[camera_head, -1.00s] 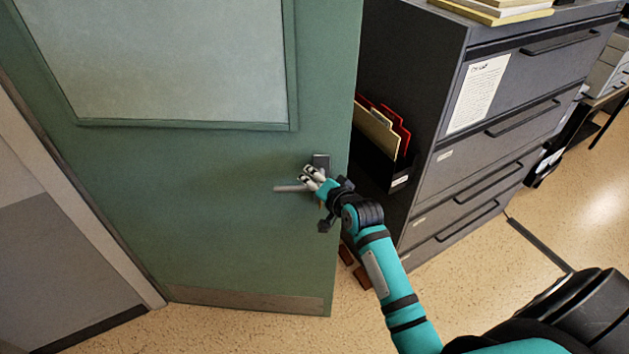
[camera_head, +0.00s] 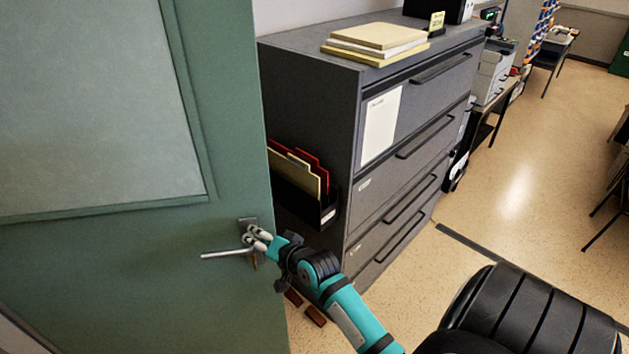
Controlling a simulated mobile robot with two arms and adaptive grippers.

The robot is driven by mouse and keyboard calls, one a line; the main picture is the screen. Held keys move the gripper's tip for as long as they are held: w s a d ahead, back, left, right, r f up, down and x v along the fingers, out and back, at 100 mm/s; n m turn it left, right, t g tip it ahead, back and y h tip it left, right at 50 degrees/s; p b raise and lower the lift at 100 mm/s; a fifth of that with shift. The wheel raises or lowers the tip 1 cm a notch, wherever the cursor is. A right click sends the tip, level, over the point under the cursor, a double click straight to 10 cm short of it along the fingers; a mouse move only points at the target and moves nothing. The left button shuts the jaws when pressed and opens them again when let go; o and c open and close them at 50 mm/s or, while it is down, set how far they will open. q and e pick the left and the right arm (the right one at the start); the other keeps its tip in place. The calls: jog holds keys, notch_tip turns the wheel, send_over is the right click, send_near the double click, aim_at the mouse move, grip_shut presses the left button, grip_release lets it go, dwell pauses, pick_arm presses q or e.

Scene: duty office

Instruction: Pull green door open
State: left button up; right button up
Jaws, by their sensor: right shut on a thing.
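The green door (camera_head: 130,275) fills the left of the head view and stands ajar, with a frosted window (camera_head: 90,110) in its upper part. Its silver lever handle (camera_head: 222,254) sticks out to the left from a dark plate near the door's free edge. My right gripper (camera_head: 254,240) is at the handle's pivot end, its fingers shut on the handle. The teal right arm reaches in from the lower right. My left gripper is out of view.
A grey filing cabinet (camera_head: 345,213) stands just beyond the door's free edge, with a folder holder (camera_head: 302,205) on its side and papers (camera_head: 378,37) on top. Brown blocks (camera_head: 314,316) lie on the floor near the door. Open speckled floor (camera_head: 500,225) lies to the right.

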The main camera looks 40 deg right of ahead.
jog(key=s+d+r+p, duration=0.1)
jog(key=s+d+p, duration=0.1)
jog(key=s, duration=0.4)
jog(key=s+d+r+p, duration=0.2)
jog(key=s+d+p, duration=0.1)
jog(key=s, duration=0.4)
jog(key=shift+s+d+r, duration=0.25)
jog(key=shift+d, duration=0.2)
dwell(0.5)
jog(key=shift+p, duration=0.3)
jog(key=shift+c, duration=0.5)
